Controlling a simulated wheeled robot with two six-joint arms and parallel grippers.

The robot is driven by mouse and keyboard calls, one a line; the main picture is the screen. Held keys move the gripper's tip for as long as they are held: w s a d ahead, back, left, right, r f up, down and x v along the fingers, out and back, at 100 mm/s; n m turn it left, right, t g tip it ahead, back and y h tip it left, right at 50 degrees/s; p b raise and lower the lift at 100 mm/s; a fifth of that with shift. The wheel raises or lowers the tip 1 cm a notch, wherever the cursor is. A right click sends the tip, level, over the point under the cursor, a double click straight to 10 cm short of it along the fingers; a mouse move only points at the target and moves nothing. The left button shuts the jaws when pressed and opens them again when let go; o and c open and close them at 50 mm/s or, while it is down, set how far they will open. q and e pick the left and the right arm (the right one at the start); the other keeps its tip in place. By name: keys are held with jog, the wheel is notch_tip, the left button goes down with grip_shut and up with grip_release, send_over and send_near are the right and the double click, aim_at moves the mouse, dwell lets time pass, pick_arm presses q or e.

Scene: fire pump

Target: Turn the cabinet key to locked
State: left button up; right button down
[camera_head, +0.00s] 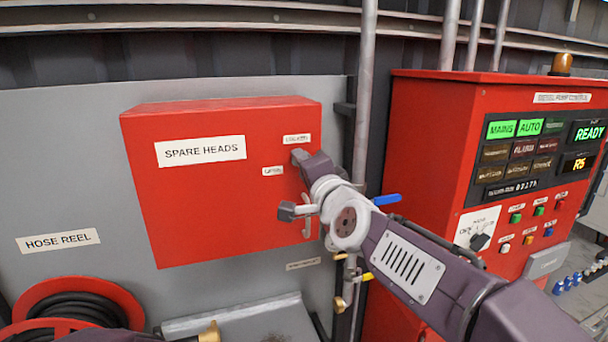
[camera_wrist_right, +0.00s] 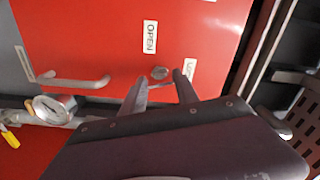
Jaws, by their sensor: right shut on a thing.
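The red cabinet (camera_head: 220,205) labelled SPARE HEADS hangs on the grey panel. Its door has an OPEN label (camera_head: 272,171) and, higher and to the right, a label that seems to read LOCKED (camera_head: 297,139). My right gripper (camera_head: 298,157) is at the door between these labels, shut on the cabinet key. In the right wrist view the round lock (camera_wrist_right: 160,73) shows just beyond the fingertips, between the OPEN label (camera_wrist_right: 149,37) and the partly hidden LOCKED label (camera_wrist_right: 190,72). The key itself is mostly hidden, so its exact angle is unclear. My left gripper is out of view.
The cabinet's door handle (camera_wrist_right: 75,82) is close to the right gripper. A vertical pipe (camera_head: 364,90) with a blue lever (camera_head: 387,200) stands right of the cabinet. The red pump control cabinet (camera_head: 425,140) is farther right. A hose reel (camera_head: 85,295) is below left.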

jog(key=shift+m+b, duration=0.35)
jog(key=shift+m, duration=1.55)
jog(key=c, duration=0.9)
grip_release()
jog(key=shift+w, duration=0.1)
jog(key=shift+f, duration=0.1)
